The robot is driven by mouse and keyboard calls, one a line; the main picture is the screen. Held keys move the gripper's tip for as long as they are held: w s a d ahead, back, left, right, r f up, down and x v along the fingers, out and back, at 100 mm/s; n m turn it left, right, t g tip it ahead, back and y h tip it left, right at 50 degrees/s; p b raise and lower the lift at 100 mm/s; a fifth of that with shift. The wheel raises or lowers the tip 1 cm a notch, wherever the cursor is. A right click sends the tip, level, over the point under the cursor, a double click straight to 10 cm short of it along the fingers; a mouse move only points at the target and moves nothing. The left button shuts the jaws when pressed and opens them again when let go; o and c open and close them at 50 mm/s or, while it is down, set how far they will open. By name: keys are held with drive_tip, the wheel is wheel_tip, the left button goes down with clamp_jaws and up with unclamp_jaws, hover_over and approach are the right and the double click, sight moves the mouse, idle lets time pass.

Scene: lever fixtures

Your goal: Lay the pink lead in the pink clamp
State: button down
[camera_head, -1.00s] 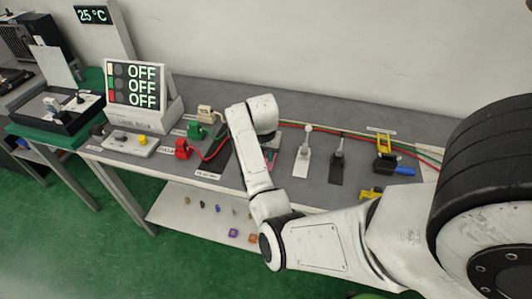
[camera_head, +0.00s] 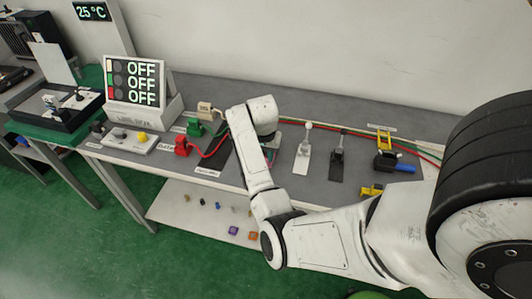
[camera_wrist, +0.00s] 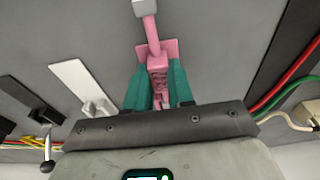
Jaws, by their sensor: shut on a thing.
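My gripper (camera_wrist: 158,92) has teal fingers shut on a ridged pink part, which I take for the pink lead (camera_wrist: 158,76). Beyond the fingers it has a flat pink plate and a pink stem with a pale grey block at the end, at the top of the wrist view. In the head view my gripper (camera_head: 268,157) is mostly hidden behind my forearm, over the grey table, left of the white clamp. I cannot make out the pink clamp apart from the held part, nor whether the held part touches the table.
A white clamp (camera_head: 303,160) and a black clamp (camera_head: 337,165) stand to the right, with yellow fixtures (camera_head: 384,140) and a blue handle beyond. Red and green cables run along the back. Red (camera_head: 183,146) and green (camera_head: 195,128) connectors and an OFF display (camera_head: 131,82) stand left.

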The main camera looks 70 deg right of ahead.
drive_tip(key=shift+c, duration=2.1)
unclamp_jaws()
drive_tip(key=shift+r, duration=0.1)
drive_tip(key=shift+r+p, duration=3.45)
drive_tip(key=shift+p, duration=0.2)
drive_tip(key=shift+f, duration=0.1)
